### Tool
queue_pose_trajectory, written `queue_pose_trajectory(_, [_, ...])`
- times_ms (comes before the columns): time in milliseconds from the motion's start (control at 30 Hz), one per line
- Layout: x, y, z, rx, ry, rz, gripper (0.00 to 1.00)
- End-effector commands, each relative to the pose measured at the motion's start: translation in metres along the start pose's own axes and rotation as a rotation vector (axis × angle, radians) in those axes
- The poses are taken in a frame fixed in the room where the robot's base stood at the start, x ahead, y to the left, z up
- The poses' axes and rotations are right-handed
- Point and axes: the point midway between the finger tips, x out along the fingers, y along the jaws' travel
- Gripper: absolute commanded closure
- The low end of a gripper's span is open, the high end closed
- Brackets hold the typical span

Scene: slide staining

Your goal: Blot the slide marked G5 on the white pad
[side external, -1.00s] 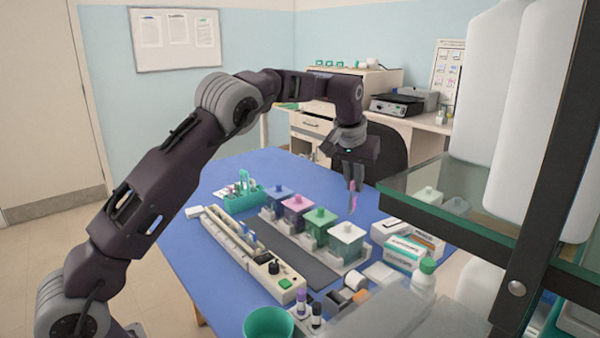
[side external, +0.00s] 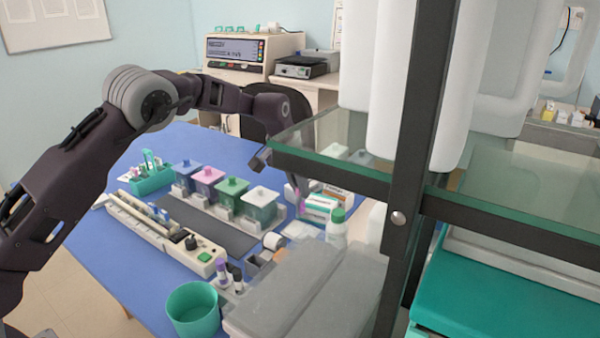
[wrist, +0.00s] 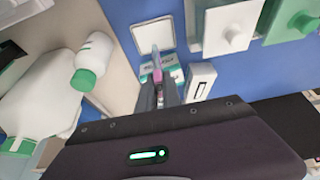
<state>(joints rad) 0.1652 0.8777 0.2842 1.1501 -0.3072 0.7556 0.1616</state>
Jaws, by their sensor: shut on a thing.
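My gripper (wrist: 158,95) is shut on a glass slide (wrist: 157,74) with a pink-purple stained part. In the wrist view the slide's far end overlaps the near edge of the white pad (wrist: 149,31); I cannot tell whether they touch. In the side view the pad (side external: 298,230) lies flat on the blue table in front of the reagent boxes. There the slide (side external: 300,203) shows as a small pink sliver in front of the boxes, and my gripper is mostly behind the glass shelf. No marking on the slide is readable.
Teal-and-white boxes (side external: 320,208) stand close to the slide. A green-capped bottle (side external: 336,231) stands right of the pad. Lidded staining jars (side external: 260,205) sit in a row to the left. A glass shelf (side external: 340,170) on a dark post hangs over this area.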

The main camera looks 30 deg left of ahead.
Motion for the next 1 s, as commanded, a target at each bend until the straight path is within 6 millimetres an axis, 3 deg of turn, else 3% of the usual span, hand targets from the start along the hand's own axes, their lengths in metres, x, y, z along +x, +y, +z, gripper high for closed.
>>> queue_pose_trajectory(500, [0.033,0.0,0.013,-0.001,0.0,0.0,1.0])
queue_pose_trajectory(1000, [0.035,0.0,0.014,-0.001,0.001,0.0,1.0])
